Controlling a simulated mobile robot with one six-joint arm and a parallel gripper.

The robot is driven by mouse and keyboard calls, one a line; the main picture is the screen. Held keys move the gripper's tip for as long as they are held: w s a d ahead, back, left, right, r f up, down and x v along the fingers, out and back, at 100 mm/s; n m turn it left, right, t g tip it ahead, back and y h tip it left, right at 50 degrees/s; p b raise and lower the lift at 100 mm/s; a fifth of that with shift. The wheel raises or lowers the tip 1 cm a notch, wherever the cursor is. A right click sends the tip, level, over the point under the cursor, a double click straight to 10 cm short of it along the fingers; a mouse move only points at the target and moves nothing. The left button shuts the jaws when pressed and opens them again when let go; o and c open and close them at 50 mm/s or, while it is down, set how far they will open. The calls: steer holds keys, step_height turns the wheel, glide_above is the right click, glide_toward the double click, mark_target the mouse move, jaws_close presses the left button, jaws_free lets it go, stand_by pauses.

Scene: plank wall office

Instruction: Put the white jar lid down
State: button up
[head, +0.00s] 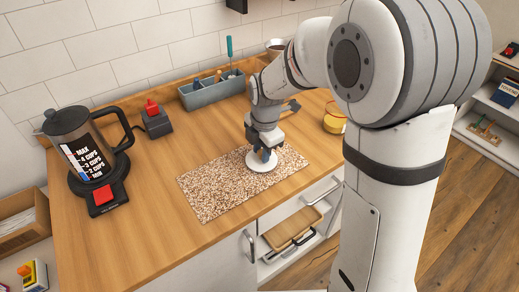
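The white jar lid (261,164) is a pale round disc at the right part of the speckled brown mat (215,190) on the wooden counter. It looks level, on or just above the mat; I cannot tell if it touches. My gripper (262,154) points down at the middle of the lid, and its fingers appear closed on the lid's top. The fingers hide the centre of the lid.
A kettle-like jug (80,145) with cup markings stands at left, with a black-and-red switch box (106,197) beside it. Another red-topped device (155,120), a grey-blue caddy (212,91) and a yellow object (334,122) stand around. The left half of the mat is clear.

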steer(key=shift+o, duration=1.4)
steer(key=shift+r, duration=0.1)
step_height(320, 180, up, 12)
steer(key=s, duration=0.1)
steer(key=s+d+f+m, duration=0.1)
steer(key=s+d+m, duration=0.6)
steer(key=m, duration=0.5)
steer(key=s+d+f+m+t, duration=0.1)
steer(key=s+d+f+m, duration=0.1)
steer(key=s+d+m, duration=0.5)
steer(key=s+m, duration=0.4)
steer(key=m, duration=0.1)
steer(key=shift+s+f+m+t+h, duration=0.15)
steer(key=shift+m+t+h, duration=0.15)
steer(key=shift+m, duration=0.1)
